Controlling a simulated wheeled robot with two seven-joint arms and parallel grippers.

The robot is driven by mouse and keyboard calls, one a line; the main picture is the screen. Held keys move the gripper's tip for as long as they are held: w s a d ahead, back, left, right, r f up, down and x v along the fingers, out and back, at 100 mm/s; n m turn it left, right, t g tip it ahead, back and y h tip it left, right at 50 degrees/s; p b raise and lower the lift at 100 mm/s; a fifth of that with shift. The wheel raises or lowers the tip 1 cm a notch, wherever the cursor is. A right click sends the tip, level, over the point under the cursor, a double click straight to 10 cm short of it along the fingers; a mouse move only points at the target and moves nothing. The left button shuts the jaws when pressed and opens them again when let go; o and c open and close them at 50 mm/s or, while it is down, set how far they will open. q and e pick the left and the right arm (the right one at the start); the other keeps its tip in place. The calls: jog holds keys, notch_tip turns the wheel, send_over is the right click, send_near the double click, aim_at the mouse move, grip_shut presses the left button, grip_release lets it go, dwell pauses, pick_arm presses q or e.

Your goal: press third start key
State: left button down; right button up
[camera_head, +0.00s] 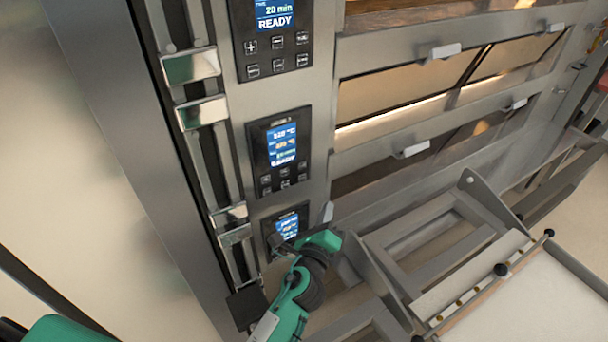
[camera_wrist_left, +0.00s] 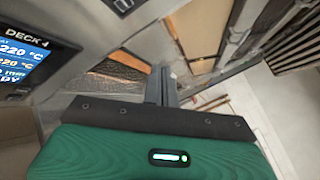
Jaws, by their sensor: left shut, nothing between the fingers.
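Oven control panels stand in a column in the head view. The upper panel (camera_head: 272,38) shows "20 min" and READY above small keys. The middle panel (camera_head: 281,152) has a lit READY screen with keys (camera_head: 284,184) below it. The lower panel (camera_head: 288,222) is partly hidden by my left gripper (camera_head: 280,243), whose dark fingers are close in front of it; I cannot tell if they touch. In the left wrist view the shut, empty fingers (camera_wrist_left: 162,82) point forward, and a panel marked DECK 4 (camera_wrist_left: 27,60) stands at the left. My right gripper is out of view.
Shiny metal handles (camera_head: 190,66) run down the left of the panels. Oven doors with pale handles (camera_head: 411,150) lie to the right. A grey metal frame (camera_head: 420,245) and a white-topped loader (camera_head: 530,300) stand at lower right, near my left arm.

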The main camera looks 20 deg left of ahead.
aim_at(302, 177)
pick_arm(q)
jog(key=w+a+p, duration=0.1)
jog(key=w+a, duration=0.5)
jog(key=shift+a+p, duration=0.15)
jog(key=shift+p, duration=0.25)
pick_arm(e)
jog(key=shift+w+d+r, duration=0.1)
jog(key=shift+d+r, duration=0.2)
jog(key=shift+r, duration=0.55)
pick_arm(q)
jog(key=shift+w, duration=0.1)
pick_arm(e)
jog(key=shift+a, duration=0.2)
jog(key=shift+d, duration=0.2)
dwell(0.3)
pick_arm(q)
jog(key=shift+w+a, duration=0.1)
dwell(0.4)
jog(key=shift+w+a, duration=0.2)
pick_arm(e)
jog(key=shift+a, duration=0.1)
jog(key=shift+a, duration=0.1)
